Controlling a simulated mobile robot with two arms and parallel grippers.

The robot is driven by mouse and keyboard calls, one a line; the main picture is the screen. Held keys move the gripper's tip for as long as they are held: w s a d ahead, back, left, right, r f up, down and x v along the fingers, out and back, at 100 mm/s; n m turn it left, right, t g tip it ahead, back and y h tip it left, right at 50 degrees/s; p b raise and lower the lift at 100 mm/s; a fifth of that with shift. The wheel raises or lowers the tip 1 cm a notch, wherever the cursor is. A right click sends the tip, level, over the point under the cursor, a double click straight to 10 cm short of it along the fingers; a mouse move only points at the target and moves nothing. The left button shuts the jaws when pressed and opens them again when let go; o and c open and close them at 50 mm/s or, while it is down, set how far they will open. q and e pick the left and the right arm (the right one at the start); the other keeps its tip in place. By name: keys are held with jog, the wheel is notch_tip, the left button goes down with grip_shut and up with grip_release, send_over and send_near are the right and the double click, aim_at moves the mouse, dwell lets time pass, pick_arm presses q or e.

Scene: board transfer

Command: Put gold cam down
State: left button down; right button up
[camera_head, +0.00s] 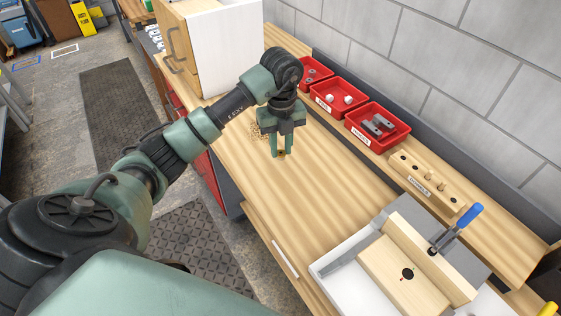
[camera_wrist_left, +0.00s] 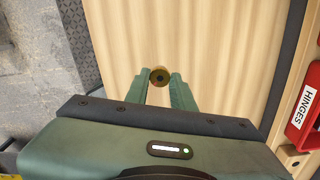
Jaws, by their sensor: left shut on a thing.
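My left gripper (camera_head: 281,152) points down over the wooden workbench (camera_head: 240,165), in front of the red bins. It is shut on the gold cam (camera_wrist_left: 160,77), a small round brass-coloured piece with a dark hole in its middle. In the left wrist view the cam sits between the two green fingertips of the gripper (camera_wrist_left: 160,80). I cannot tell whether the cam touches the bench top. My right gripper is in neither view.
Red bins (camera_head: 377,126) with small parts stand along the wall; one shows a HINGES label in the left wrist view. A wooden block with pegs (camera_head: 425,180) is at right. A white tray (camera_head: 330,267) holds a wooden assembly (camera_head: 405,272). A white-sided cabinet (camera_head: 228,48) stands behind. The bench middle is clear.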

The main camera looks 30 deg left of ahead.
aim_at(281, 158)
pick_arm(q)
jog(key=shift+f, duration=0.95)
notch_tip(281, 158, down, 5)
jog(key=shift+r+p, duration=0.2)
jog(key=shift+p, duration=0.35)
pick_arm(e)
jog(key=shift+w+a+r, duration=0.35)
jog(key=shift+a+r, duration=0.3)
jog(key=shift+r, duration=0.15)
pick_arm(q)
jog(key=shift+f, duration=0.15)
jog(key=c, duration=1.2)
grip_release()
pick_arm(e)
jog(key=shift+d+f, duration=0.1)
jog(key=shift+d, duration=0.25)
